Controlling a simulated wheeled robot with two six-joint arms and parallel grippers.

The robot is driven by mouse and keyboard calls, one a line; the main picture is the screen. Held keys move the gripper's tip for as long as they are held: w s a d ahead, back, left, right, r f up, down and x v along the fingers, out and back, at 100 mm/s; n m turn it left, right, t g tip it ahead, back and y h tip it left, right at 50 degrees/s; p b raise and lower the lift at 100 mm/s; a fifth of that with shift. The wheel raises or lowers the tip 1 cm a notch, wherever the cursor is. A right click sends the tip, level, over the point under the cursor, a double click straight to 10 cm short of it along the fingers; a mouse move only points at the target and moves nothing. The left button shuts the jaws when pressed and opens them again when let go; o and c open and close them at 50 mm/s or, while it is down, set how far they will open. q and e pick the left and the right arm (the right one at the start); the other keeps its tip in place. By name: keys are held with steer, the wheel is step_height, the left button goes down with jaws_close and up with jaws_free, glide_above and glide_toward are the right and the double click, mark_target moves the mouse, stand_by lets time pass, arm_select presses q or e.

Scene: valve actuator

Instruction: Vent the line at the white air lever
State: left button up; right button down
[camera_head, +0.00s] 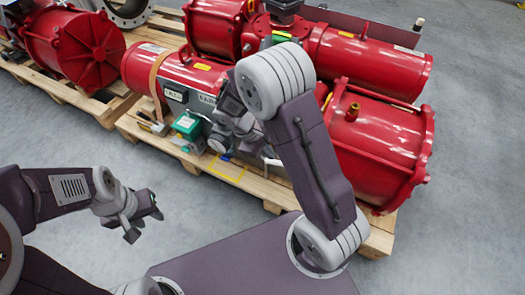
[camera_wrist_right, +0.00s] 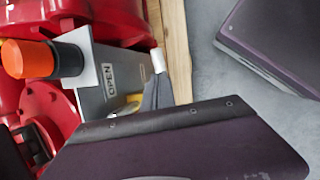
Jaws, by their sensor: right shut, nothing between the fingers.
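A white lever-like piece (camera_head: 272,161) sticks out low on the red actuator's front, partly hidden behind my right arm. A short white rounded end (camera_wrist_right: 158,60) shows in the right wrist view beside a grey plate marked OPEN (camera_wrist_right: 112,80); I cannot tell for sure that it is the same lever. My right gripper (camera_head: 220,139) is shut and empty in front of the actuator panel. A grey finger part (camera_wrist_right: 157,92) shows just below the white end; I cannot tell whether they touch. My left gripper (camera_head: 145,220) is open and empty over the floor, away from the actuator.
The red actuator (camera_head: 385,140) lies on a wooden pallet (camera_head: 378,240). A green box (camera_head: 186,124) sits on its front left. An orange-capped knob (camera_wrist_right: 27,59) stands beside the plate. Another red unit (camera_head: 75,45) is at the back left.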

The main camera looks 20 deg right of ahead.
mark_target(278, 165)
steer(key=b+x, duration=0.2)
steer(key=x, duration=0.2)
steer(key=shift+f, duration=0.15)
steer(key=shift+s, duration=0.1)
steer(key=f+t+y+b, duration=0.1)
steer(key=s+d+f+t+y+b, duration=0.1)
steer(key=b, duration=0.1)
steer(key=shift+s+d+f, duration=0.1)
steer(key=shift+f, duration=0.1)
steer(key=shift+s+d+f, duration=0.1)
steer(key=shift+s, duration=0.1)
